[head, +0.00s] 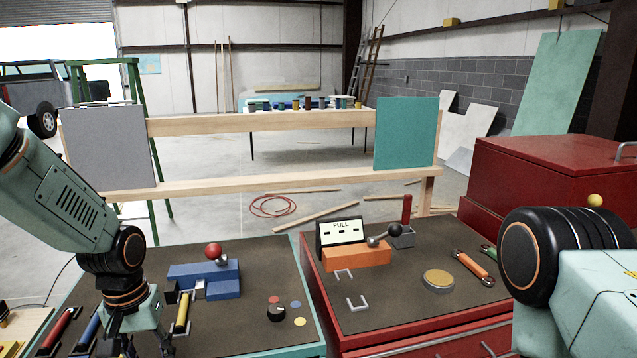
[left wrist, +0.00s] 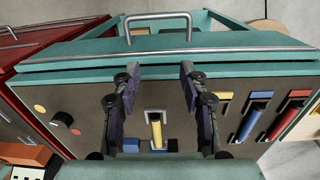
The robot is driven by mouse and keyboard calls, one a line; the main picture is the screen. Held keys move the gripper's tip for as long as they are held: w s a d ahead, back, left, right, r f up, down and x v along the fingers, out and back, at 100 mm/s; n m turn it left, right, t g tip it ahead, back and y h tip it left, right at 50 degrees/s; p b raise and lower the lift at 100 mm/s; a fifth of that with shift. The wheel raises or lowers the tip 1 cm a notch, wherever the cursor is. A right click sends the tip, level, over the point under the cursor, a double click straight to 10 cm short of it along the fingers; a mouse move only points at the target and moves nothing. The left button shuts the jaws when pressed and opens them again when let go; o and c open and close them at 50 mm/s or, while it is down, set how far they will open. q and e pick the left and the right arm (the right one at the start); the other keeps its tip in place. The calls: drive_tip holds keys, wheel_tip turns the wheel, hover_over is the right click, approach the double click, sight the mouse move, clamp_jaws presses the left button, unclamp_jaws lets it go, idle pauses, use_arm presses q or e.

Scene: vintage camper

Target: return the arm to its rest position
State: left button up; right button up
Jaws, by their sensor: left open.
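My left gripper (left wrist: 158,95) is open in the left wrist view, with its two dark fingers spread above the workbench panel and nothing between the pads. In the head view the left arm comes in from the left, and its gripper points down at the bottom edge, partly cut off. A yellow handle (head: 182,313) stands just right of that gripper; in the left wrist view the yellow handle (left wrist: 156,132) appears between and beyond the fingers. I cannot tell whether they touch. My right arm shows at the right, but its gripper is out of view.
A blue block with a red-knobbed lever (head: 214,252) sits on the teal bench's dark top (head: 240,330). An orange block (head: 357,255) with a black-knobbed lever is on the red bench. Blue (left wrist: 253,122) and red (left wrist: 287,117) handles lie beside the left gripper.

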use_arm(q)
drive_tip(key=s+d+f+b, duration=0.15)
drive_tip(key=s+f, duration=0.25)
drive_tip(key=f, duration=0.4)
drive_tip(key=s+d+f+b, duration=0.1)
drive_tip(key=s+d+f, duration=0.25)
drive_tip(key=f, duration=0.35)
drive_tip(key=s+f+b, duration=0.1)
drive_tip(key=s+f, duration=0.2)
drive_tip(key=s, duration=0.4)
drive_tip(key=s+f+m+b, duration=0.1)
drive_tip(key=s+f+b, duration=0.1)
drive_tip(key=s+f, duration=0.2)
drive_tip(key=s+d+f+b, duration=0.1)
drive_tip(key=s+f, duration=0.3)
drive_tip(key=s, duration=0.6)
drive_tip(key=shift+s+f+m, duration=0.2)
drive_tip(key=shift+s+m, duration=0.15)
drive_tip(key=shift+m, duration=0.05)
